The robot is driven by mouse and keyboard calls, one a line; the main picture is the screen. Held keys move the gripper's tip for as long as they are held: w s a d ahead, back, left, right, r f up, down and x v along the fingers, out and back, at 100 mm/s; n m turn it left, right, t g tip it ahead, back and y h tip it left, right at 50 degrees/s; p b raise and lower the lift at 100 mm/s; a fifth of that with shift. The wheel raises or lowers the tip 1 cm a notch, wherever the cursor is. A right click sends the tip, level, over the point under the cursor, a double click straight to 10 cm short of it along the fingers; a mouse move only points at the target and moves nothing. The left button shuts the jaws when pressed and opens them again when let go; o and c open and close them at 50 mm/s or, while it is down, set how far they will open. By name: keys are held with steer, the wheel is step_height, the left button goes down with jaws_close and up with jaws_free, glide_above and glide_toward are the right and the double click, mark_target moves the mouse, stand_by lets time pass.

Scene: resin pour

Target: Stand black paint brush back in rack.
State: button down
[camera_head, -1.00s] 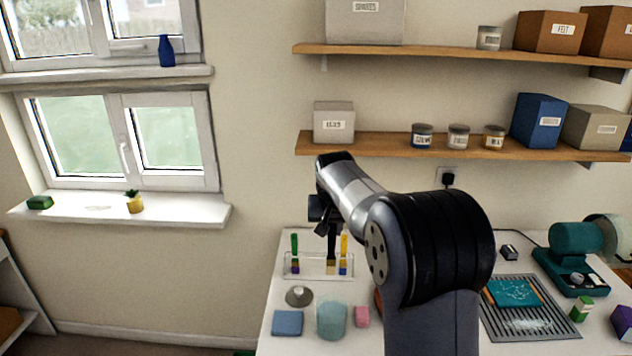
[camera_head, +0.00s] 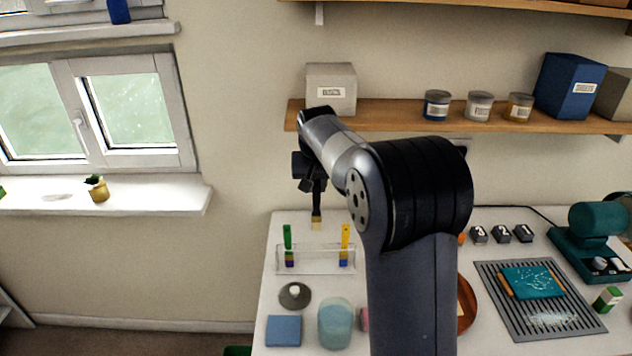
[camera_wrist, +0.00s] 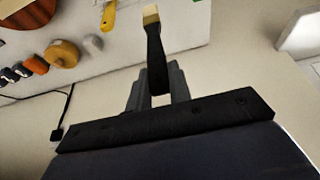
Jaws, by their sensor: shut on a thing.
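The black paint brush (camera_head: 317,205) hangs upright, pale bristles down, from my gripper (camera_head: 315,182). In the wrist view, the jaws (camera_wrist: 157,98) are shut on its black handle (camera_wrist: 156,60). The clear rack (camera_head: 315,267) stands on the table's left part. A green brush (camera_head: 287,238) stands in its left side and a yellow brush (camera_head: 345,238) in its right side. The middle between them is empty. The black brush's bristles show above the rack's top edge in the head view; whether they are over or behind it, I cannot tell.
A shelf (camera_head: 400,117) with a box and jars runs above. My arm hides the table's middle.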

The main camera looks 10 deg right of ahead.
mark_target(317, 200)
steer(key=shift+f+b, duration=4.4)
steer(key=shift+f, duration=2.3)
steer(key=c, duration=0.7)
jaws_free()
steer(key=shift+r, duration=0.1)
steer(key=shift+r+p, duration=3.15)
steer(key=shift+r, duration=0.75)
steer(key=shift+f, duration=0.1)
step_height(317, 200, down, 8)
steer(key=b, duration=0.6)
